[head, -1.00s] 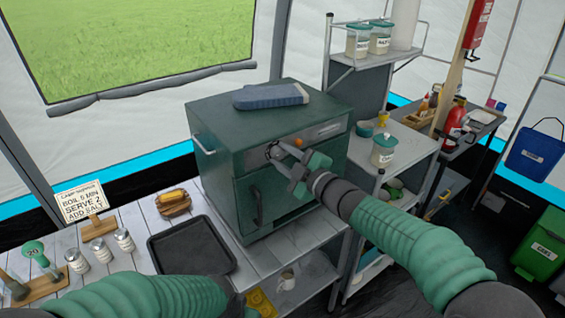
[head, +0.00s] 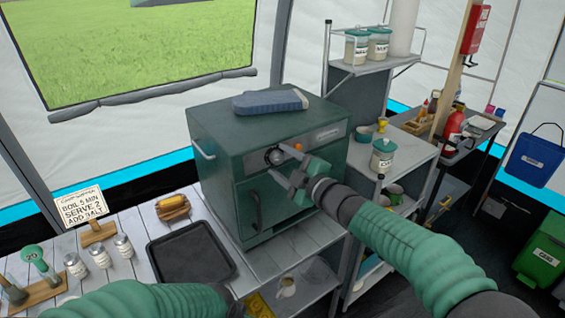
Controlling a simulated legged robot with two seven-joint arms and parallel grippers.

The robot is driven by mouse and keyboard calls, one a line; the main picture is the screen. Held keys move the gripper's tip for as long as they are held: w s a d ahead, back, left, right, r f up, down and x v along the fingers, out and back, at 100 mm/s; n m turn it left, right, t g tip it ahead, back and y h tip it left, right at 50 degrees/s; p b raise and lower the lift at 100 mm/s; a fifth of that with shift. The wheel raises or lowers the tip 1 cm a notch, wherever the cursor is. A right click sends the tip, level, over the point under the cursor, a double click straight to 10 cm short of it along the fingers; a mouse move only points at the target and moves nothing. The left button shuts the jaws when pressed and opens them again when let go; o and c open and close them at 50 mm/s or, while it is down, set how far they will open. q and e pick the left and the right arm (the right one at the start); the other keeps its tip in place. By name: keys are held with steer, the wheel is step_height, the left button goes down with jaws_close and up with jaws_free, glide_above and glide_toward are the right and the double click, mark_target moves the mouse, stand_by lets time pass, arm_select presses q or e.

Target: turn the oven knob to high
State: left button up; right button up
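The green oven (head: 225,150) stands on the slatted table, its front facing me. Its round dark knob (head: 273,157) is on the grey strip above the door. The knob's setting is too small to read. My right gripper (head: 281,165) is just in front of the strip, by the knob's right and lower side. Its two fingers are spread, with nothing seen between them. The knob shows beyond the fingertips, and I see no grip on it. A small orange spot (head: 298,147) shows by the upper finger. My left forearm crosses the bottom left; its gripper is out of view.
A black tray (head: 190,255), a yellow item on a board (head: 173,207), several shakers and a sign (head: 84,205) are left of the oven. A shelf unit with jars (head: 383,155) stands close on the right.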

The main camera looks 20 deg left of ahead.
steer(key=shift+w, duration=0.15)
steer(key=shift+d, duration=0.2)
steer(key=f+b+v, duration=0.1)
steer(key=v, duration=1.5)
steer(key=shift+s+d+r, duration=0.15)
steer(key=shift+s+r, duration=0.1)
steer(key=shift+r, duration=0.1)
